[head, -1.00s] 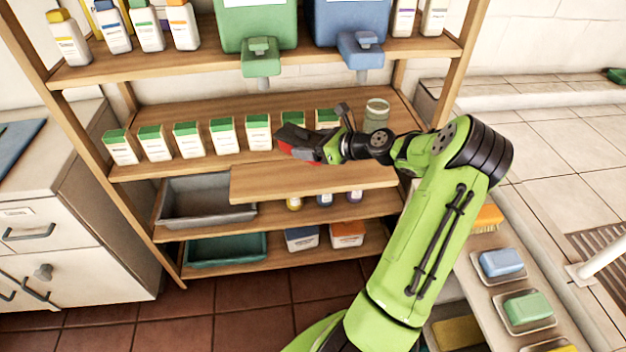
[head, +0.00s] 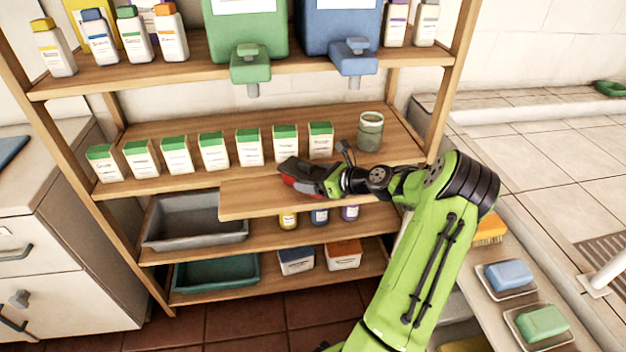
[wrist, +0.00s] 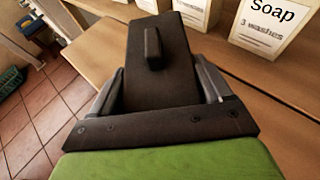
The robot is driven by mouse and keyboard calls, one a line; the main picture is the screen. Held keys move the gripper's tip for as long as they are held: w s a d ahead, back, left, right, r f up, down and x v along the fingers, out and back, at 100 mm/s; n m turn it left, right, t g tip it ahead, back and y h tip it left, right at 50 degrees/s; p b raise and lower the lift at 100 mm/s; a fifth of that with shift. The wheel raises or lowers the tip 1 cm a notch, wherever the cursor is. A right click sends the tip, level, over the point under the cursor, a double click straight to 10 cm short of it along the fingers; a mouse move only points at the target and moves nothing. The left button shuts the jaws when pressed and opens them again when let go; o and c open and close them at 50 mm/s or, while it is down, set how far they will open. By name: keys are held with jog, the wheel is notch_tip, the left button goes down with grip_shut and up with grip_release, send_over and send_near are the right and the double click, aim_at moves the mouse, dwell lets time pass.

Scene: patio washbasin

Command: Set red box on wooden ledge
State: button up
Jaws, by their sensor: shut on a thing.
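My gripper (head: 290,170) is shut on the red box (head: 301,186), of which only a small red strip shows below the dark jaws in the head view. The wooden ledge (head: 245,203) is a board jutting out from the front of the middle shelf. My gripper and the box are over the ledge, right of its middle. The box is low there, but I cannot tell whether it touches the wood. In the wrist view my gripper's dark body (wrist: 158,75) hides the box, with the wooden surface (wrist: 100,45) around it.
A row of green-topped soap boxes (head: 249,148) stands on the shelf behind the ledge. A green jar (head: 370,133) stands to the right. A grey tray (head: 195,222) and small bottles (head: 319,217) sit below. The ledge's left part is bare.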

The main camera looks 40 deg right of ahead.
jog(key=o, duration=1)
jog(key=shift+o, duration=0.2)
jog(key=shift+s+d+r, duration=0.1)
jog(key=shift+s+r, duration=0.1)
jog(key=shift+s, duration=0.1)
jog(key=p+v, duration=0.4)
jog(key=v, duration=0.7)
jog(key=w+a+r+n+g, duration=0.2)
jog(key=a+n+g, duration=0.2)
jog(key=a+n, duration=0.5)
jog(key=w+a+r+n+g, duration=0.2)
jog(key=a+r+n+g, duration=0.15)
jog(key=a+n, duration=0.6)
jog(key=s+a+r+n+h, duration=0.1)
jog(key=s+a+r+n, duration=0.2)
jog(key=s+a+n, duration=0.4)
jog(key=s+a+r+n+h, duration=0.1)
jog(key=s+a+r+n, duration=0.2)
jog(key=s+a+n, duration=0.5)
jog(key=s, duration=0.2)
jog(key=shift+s+a+r+h, duration=0.2)
jog(key=shift+s+a+h, duration=0.1)
jog(key=shift+a, duration=0.1)
